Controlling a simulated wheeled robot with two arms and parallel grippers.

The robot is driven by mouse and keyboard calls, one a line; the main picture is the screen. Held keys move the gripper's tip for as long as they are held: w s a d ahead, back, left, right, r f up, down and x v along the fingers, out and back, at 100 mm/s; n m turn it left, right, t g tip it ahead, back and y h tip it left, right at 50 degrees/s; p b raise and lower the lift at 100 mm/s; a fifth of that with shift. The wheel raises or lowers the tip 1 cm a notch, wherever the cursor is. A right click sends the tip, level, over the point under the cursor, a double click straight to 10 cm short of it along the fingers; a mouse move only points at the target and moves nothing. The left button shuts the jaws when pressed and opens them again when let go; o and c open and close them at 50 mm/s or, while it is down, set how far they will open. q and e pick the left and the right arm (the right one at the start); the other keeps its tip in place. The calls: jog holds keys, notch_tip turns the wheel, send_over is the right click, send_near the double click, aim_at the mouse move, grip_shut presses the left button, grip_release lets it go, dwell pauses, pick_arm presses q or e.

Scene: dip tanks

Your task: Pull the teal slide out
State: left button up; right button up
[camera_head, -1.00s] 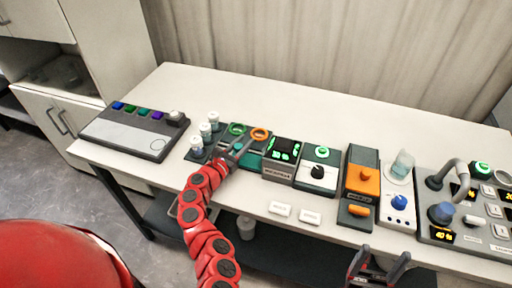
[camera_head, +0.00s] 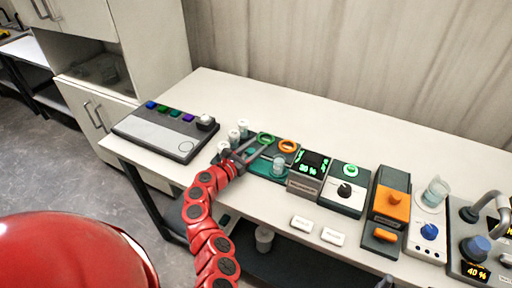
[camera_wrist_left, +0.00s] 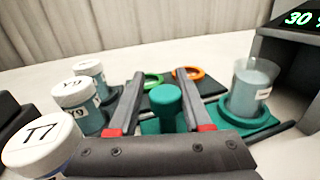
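The teal slide (camera_head: 256,166) lies out to the left of the dark box (camera_head: 304,180) with the green display. A beaker (camera_head: 279,165) of pale liquid stands on it beside the box; the slide's right part (camera_wrist_left: 247,124) and the beaker (camera_wrist_left: 251,88) show in the left wrist view. The slide's round teal knob (camera_wrist_left: 167,98) stands between the spread fingers of my left gripper (camera_wrist_left: 158,85), with a small gap at the left finger. My left gripper (camera_head: 258,148) also shows over the slide in the head view.
Several white-capped vials (camera_wrist_left: 76,94) stand close to my left gripper's left side. Green (camera_head: 265,139) and orange (camera_head: 288,146) rings lie behind it. A grey panel (camera_head: 166,132) is at the left, a dial box (camera_head: 344,190) at the right. The table's front left is clear.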

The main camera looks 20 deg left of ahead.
pick_arm(q)
jog(key=b+v, duration=0.3)
jog(key=v, duration=1.4)
jog(key=shift+s, duration=0.2)
